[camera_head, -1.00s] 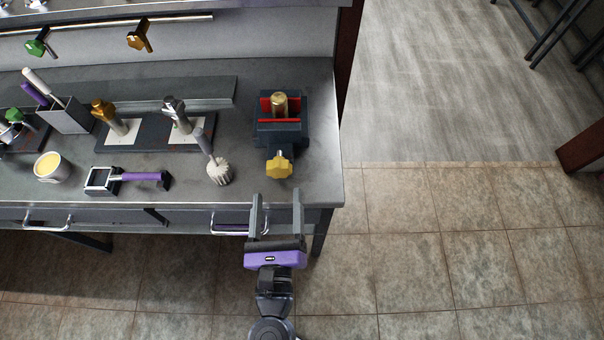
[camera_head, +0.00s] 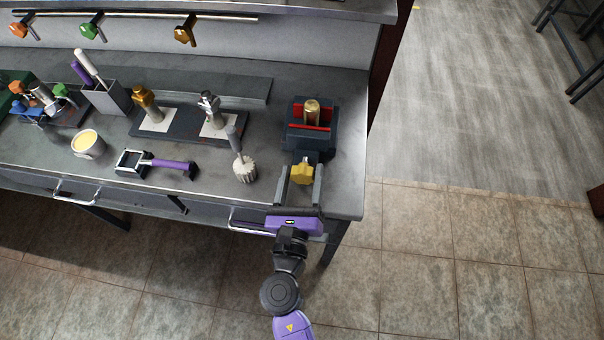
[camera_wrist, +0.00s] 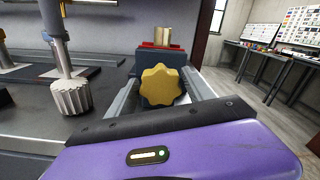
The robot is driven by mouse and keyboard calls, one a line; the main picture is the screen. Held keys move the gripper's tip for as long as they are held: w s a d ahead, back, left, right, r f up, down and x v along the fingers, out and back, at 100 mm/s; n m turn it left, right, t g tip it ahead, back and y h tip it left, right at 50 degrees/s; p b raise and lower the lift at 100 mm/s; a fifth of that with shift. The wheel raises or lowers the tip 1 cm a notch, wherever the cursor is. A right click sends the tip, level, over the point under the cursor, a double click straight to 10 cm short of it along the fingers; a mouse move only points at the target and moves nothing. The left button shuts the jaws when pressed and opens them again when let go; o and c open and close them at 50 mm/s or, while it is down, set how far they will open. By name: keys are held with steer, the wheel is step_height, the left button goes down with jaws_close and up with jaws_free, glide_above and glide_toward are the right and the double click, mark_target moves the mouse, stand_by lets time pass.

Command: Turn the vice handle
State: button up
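The vice (camera_head: 308,127) stands at the right end of the metal bench, dark grey with red jaws. A brass cylinder (camera_head: 312,110) stands upright between the jaws. Its yellow lobed handle (camera_head: 301,174) faces the bench's front edge. My gripper (camera_head: 300,178) is open, with one finger on each side of the handle. In the wrist view the handle (camera_wrist: 160,86) sits centred between the two fingers. A small gap seems to show on each side, but I cannot tell whether a finger touches it.
Left of the vice are a ribbed whitish tool (camera_head: 244,170), a purple-handled tool (camera_head: 155,163), a cup of yellow stuff (camera_head: 88,144) and a dark stand (camera_head: 180,126) with two upright metal pieces. Open floor lies right of the bench.

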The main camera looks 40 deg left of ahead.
steer(key=c, duration=1)
steer(key=shift+m, duration=0.4)
